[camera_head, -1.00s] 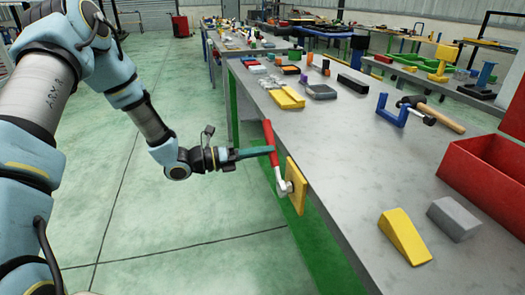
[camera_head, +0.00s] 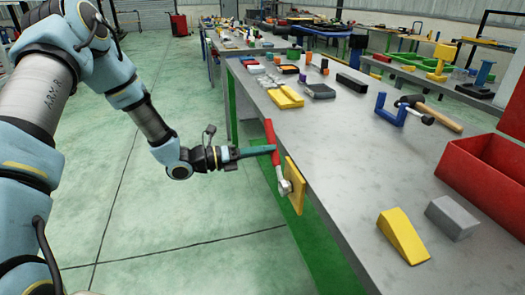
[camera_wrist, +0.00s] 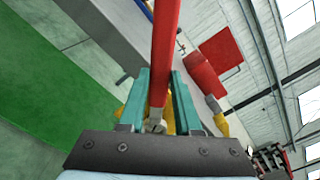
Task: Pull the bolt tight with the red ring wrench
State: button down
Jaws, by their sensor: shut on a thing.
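The red ring wrench (camera_head: 271,142) stands nearly upright, leaning a little left at its top, at the bench's near edge. Its silver ring end (camera_head: 285,187) is at the bolt on the yellow plate (camera_head: 296,186); the bolt itself is hidden by the ring. My gripper (camera_head: 272,150) reaches in from the left and is shut on the red handle. In the wrist view the handle (camera_wrist: 165,45) runs between the two teal fingers (camera_wrist: 158,100), with the silver end and some yellow below it.
The grey bench top (camera_head: 335,165) is clear near the plate. A yellow wedge (camera_head: 403,235), a grey block (camera_head: 453,217), a red box (camera_head: 485,170), a blue clamp (camera_head: 390,110) and a hammer (camera_head: 435,115) lie farther right. Green floor is open left of the bench.

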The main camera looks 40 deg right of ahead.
jog(key=shift+s+d, duration=0.15)
jog(key=shift+d, duration=0.2)
dwell(0.3)
jog(key=c, duration=1.2)
grip_release()
grip_shut()
